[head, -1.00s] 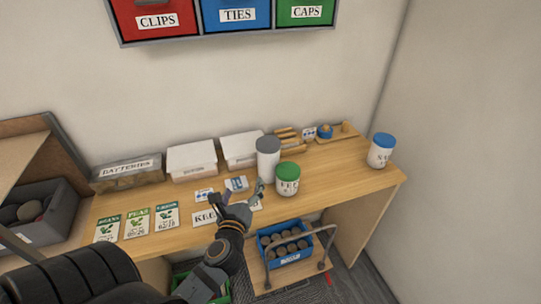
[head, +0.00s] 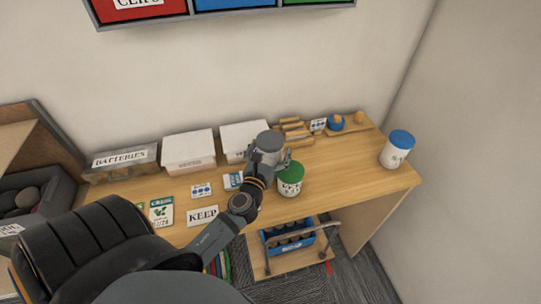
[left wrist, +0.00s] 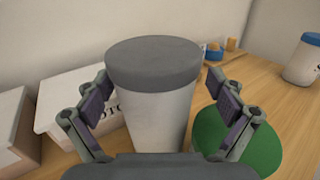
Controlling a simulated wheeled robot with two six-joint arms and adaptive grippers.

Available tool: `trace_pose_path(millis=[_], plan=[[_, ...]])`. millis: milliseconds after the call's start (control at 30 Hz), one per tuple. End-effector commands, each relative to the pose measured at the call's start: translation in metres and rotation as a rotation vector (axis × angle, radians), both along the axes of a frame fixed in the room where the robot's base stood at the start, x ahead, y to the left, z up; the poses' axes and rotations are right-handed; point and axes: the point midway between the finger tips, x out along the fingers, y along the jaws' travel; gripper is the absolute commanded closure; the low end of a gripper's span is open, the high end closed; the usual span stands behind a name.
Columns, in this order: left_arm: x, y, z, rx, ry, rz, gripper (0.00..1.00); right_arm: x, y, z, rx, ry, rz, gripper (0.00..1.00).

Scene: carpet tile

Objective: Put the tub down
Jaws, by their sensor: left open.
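A tall white tub with a grey lid (head: 269,140) stands upright at the middle of the wooden desk; its base is hidden behind my gripper in the head view. It fills the middle of the left wrist view (left wrist: 155,90). My left gripper (head: 268,160) is open, with one finger on each side of this tub. In the left wrist view, small gaps show between the fingers and its wall. A white tub with a green lid (head: 290,180) stands just to the right and nearer. A white tub with a blue lid (head: 397,149) stands at the desk's right end. My right gripper is out of view.
White boxes (head: 188,152) and a batteries box (head: 120,163) line the back. A KEEP card (head: 203,216) and other cards lie at the front. A wooden tray with small items (head: 345,127) is at the back right. The desk (head: 350,170) is clear between the green-lidded and blue-lidded tubs.

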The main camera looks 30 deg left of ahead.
Motion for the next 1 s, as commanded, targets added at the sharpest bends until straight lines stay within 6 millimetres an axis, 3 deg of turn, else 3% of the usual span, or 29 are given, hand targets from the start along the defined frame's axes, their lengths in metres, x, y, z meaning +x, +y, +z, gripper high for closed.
trace_pose_path(millis=[33, 133, 300, 400, 533, 1000], plan=[[0.007, 0.003, 0.003, 0.002, -0.001, 0.0, 0.06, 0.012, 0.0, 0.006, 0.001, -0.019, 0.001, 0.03], [0.024, 0.012, 0.003, 0.002, -0.001, 0.0, 0.06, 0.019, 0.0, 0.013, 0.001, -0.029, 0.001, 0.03], [0.043, 0.018, 0.0, -0.001, -0.001, 0.0, 0.06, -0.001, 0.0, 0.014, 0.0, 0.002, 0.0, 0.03], [0.045, 0.018, -0.001, -0.001, 0.0, 0.0, 0.06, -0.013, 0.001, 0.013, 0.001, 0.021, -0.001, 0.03], [0.045, 0.018, -0.001, -0.001, 0.0, 0.0, 0.06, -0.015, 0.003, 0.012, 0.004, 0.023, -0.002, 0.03], [0.045, 0.018, -0.001, -0.001, 0.0, 0.0, 0.68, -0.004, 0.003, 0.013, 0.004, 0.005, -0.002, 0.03]])
